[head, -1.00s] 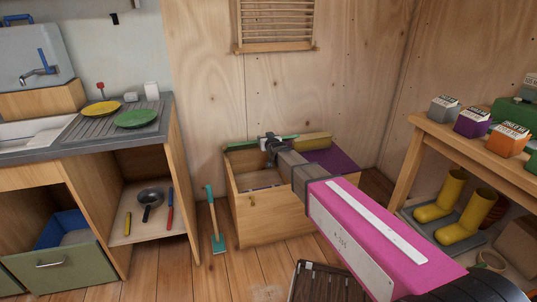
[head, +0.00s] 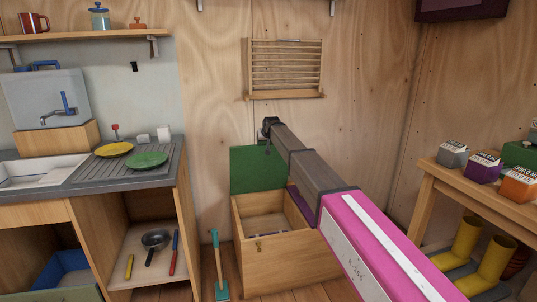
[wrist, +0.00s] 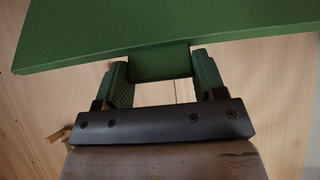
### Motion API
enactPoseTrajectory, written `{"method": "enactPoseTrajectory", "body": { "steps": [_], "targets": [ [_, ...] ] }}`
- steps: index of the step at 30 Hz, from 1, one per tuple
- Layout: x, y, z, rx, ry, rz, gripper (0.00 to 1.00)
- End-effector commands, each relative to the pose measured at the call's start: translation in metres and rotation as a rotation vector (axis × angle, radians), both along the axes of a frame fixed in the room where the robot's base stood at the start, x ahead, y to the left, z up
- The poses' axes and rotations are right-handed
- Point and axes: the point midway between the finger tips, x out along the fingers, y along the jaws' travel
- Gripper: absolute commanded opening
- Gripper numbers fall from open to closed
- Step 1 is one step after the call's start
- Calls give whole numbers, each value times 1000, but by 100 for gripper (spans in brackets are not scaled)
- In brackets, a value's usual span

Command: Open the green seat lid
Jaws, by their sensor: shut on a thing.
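The green seat lid (head: 257,170) stands raised, about upright, at the back of the wooden seat box (head: 275,262). The box is open on the left and shows a pale inside. In the wrist view the lid (wrist: 160,32) spans the top, with a green tab (wrist: 160,63) on its edge. My gripper (head: 269,124) is at the lid's top edge in the head view. In the wrist view its fingers (wrist: 162,72) are shut on the green tab. My arm hides part of the lid's right side and the box's right part.
A purple lid or cushion (head: 299,212) shows partly behind my arm. A counter with a sink (head: 40,172) stands left, and a teal-handled tool (head: 218,265) leans near the box. A wooden bench with boxes and yellow boots (head: 468,240) is right.

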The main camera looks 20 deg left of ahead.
Motion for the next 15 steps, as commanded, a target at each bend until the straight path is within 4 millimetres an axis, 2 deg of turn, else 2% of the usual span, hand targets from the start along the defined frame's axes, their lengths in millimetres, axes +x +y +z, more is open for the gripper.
{"method": "enactPoseTrajectory", "body": {
  "steps": [1, 6, 12, 15],
  "targets": [
    [22, 14, 10, -7, 11, 0, 21],
    [58, 36, 25, -14, 22, 0, 21],
    [90, 56, 36, -12, 20, 0, 21],
    [100, 62, 39, -12, 19, 0, 21]
  ]
}}
